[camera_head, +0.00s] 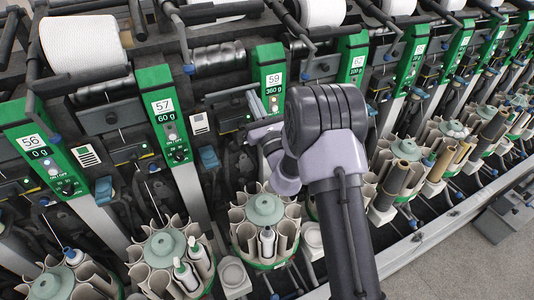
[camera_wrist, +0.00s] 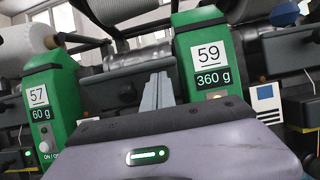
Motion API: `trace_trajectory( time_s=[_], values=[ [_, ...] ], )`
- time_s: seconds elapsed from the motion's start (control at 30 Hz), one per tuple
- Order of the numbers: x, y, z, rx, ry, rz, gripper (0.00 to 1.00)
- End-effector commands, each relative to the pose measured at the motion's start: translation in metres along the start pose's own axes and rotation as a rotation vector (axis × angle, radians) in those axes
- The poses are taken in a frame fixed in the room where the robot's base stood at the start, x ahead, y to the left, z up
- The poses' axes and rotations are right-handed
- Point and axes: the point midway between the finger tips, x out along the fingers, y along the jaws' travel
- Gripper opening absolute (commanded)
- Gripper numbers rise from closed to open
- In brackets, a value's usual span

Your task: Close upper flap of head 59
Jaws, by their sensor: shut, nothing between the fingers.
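The green column of head 59 (camera_head: 268,56), labelled 59 and 360 g, stands near the middle of the head view. It is large and close at right of centre in the wrist view (camera_wrist: 186,40). My gripper (camera_head: 253,98) is just left of this column, in front of the dark mechanism between heads 57 and 59. In the wrist view its grey fingers (camera_wrist: 158,80) are together, pointing up and empty, slightly left of the 59 label. The upper flap of head 59 cannot be made out clearly; my gripper and arm hide part of that area.
The head 57 column (camera_head: 162,110) stands to the left. A metal drum (camera_head: 218,56) lies behind my gripper. Below are round bobbin magazines, one with a green-grey hub (camera_head: 264,208). More heads run off to the right. Open floor (camera_head: 430,262) is at lower right.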

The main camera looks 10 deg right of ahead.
Motion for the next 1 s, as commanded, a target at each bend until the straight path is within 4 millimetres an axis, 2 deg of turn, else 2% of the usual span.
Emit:
trace_trajectory(
  time_s=[0.2, 0.43, 0.7, 1.0],
  values=[
    [0.015, 0.0, 0.011, -0.001, 0.0, 0.001, 0.0],
    [0.014, 0.0, 0.008, 0.0, 0.0, 0.0, 0.0],
    [0.031, 0.0, 0.014, -0.001, 0.0, 0.001, 0.0],
    [0.035, 0.0, 0.013, -0.001, 0.0, 0.001, 0.0]
  ],
)
